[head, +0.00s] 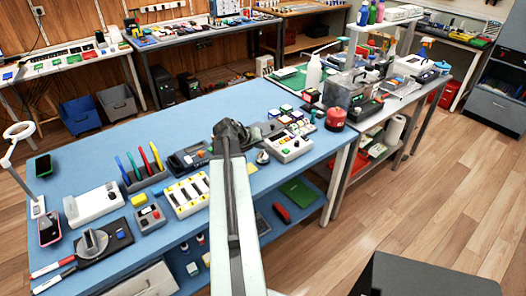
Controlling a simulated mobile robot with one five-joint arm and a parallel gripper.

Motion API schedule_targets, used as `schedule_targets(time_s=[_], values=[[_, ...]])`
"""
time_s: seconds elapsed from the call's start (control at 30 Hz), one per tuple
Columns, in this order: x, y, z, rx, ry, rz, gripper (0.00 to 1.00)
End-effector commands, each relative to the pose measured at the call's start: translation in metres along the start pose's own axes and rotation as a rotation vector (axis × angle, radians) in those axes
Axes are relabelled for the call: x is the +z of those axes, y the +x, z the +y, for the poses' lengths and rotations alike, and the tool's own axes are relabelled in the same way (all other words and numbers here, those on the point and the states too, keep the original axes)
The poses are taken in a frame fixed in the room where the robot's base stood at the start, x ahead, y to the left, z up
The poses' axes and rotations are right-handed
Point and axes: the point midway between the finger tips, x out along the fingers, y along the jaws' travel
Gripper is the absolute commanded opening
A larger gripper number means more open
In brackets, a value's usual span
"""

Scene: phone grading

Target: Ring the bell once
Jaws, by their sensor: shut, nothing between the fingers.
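My arm reaches up the middle of the head view over the blue workbench (110,150). My gripper (231,130) is the small dark end of it, shut and empty, above the bench; its fingertips are hard to make out. A small silvery dome-like piece (262,158) sits on the bench just right of my arm, beside a white button box. It may be the bell, but it is too small to be sure. My gripper is up and left of it in the picture, apart from it as far as I can tell.
The white button box (289,147) stands right of the dome-like piece. A red round pot (335,119) is near the bench's right end. A yellow-slotted white tray (186,196) and colored upright pieces (140,166) stand left of my arm. The bench's back left is clear.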

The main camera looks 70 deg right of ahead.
Motion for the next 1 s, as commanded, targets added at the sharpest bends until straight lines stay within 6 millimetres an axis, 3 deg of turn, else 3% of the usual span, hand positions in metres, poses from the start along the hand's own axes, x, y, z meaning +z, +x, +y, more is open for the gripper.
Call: schedule_targets(time_s=[1.0], values=[[0.0038,0.0049,-0.0043,-0.001,0.000,0.000,0.00]])
